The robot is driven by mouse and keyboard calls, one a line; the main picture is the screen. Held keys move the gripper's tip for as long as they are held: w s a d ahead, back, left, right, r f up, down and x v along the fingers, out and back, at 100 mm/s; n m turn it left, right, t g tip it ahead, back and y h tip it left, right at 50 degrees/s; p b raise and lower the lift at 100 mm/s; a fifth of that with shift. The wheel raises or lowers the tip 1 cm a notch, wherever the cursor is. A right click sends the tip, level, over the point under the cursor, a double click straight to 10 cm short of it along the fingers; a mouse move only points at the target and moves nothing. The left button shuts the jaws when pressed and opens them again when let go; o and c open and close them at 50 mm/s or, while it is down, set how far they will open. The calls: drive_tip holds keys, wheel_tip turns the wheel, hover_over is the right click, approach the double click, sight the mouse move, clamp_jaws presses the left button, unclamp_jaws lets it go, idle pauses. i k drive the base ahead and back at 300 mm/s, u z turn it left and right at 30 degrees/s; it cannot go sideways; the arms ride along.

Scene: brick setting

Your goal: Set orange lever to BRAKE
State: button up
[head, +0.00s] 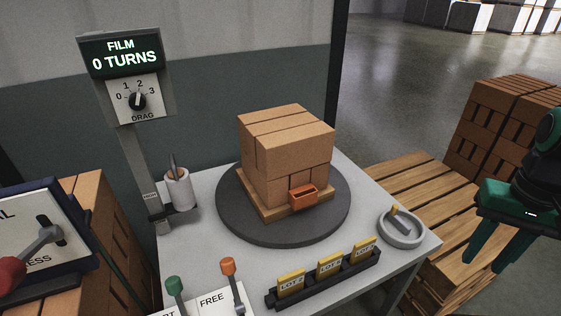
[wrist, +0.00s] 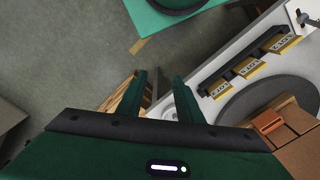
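The orange lever (head: 229,268) stands on the front edge of the grey-white table in the head view, its orange knob up on a thin metal stem. A white plate (head: 211,302) beside it reads FREE; the rest of the plate is cut off by the frame's bottom edge, and no BRAKE label shows. My gripper (head: 485,267) is at the right of the head view, beyond the table's right edge and far from the lever. In the wrist view my gripper (wrist: 161,78) has its two fingers apart with nothing held.
A green-knobbed lever (head: 174,284) is left of the orange one. A rack of yellow lot cards (head: 325,279), a round dish (head: 401,238) and a turntable (head: 232,222) bearing cartons (head: 285,150) lie between lever and gripper. A red-knobbed lever (head: 12,271) is far left.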

sight(228, 266)
drive_tip(key=u, duration=1)
drive_tip(key=k, duration=0.9)
drive_tip(key=z, duration=0.8)
drive_tip(key=i, duration=1)
